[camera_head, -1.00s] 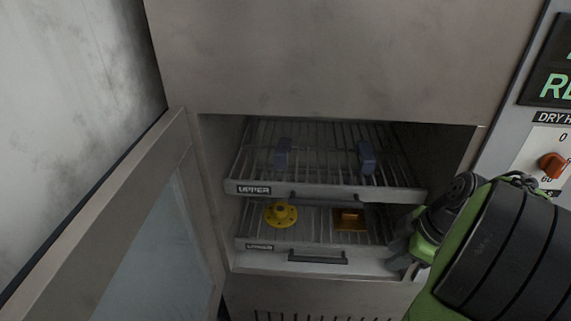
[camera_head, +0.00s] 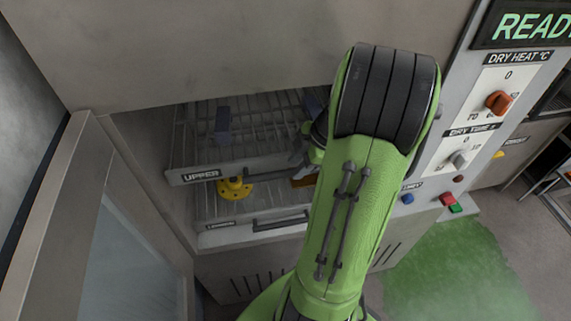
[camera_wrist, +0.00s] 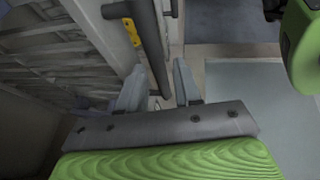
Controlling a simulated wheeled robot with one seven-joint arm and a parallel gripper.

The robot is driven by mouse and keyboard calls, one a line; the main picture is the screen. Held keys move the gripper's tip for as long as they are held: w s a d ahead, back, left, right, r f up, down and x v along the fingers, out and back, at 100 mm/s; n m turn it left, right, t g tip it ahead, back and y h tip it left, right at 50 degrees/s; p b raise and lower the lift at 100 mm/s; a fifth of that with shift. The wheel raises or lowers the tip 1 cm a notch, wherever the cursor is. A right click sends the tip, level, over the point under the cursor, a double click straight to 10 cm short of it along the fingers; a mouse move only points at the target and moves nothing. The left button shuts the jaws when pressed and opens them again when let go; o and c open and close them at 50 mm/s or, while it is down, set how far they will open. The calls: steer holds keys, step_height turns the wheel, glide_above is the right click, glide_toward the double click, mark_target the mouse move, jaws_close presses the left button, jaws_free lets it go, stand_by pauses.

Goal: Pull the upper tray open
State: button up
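The upper tray (camera_head: 195,176) is a wire rack with a grey front strip labelled UPPER, inside the open oven. Its dark bar handle (camera_head: 262,165) runs along the front; its right end is hidden behind my arm. In the wrist view the handle (camera_wrist: 152,45) is a dark bar reaching down to the gap between my fingers. My gripper (camera_wrist: 158,88) is open, with its two fingers apart at the handle's near end. I cannot tell whether they touch it. In the head view my gripper (camera_head: 303,155) is at the tray's front, mostly hidden by my wrist.
The lower tray (camera_head: 215,238) sits below with its own handle (camera_head: 280,222) and a yellow flanged part (camera_head: 234,188). A dark blue part (camera_head: 222,122) stands on the upper tray. The oven door (camera_head: 130,230) hangs open at left. The control panel (camera_head: 480,120) is at right.

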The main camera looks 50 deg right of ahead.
mark_target(285, 172)
steer(key=shift+w+a+r, duration=0.1)
steer(key=shift+w+a, duration=0.5)
steer(key=shift+w, duration=0.25)
steer(key=x, duration=0.2)
steer(key=shift+s+f, duration=0.1)
steer(key=shift+f, duration=0.45)
jaws_close()
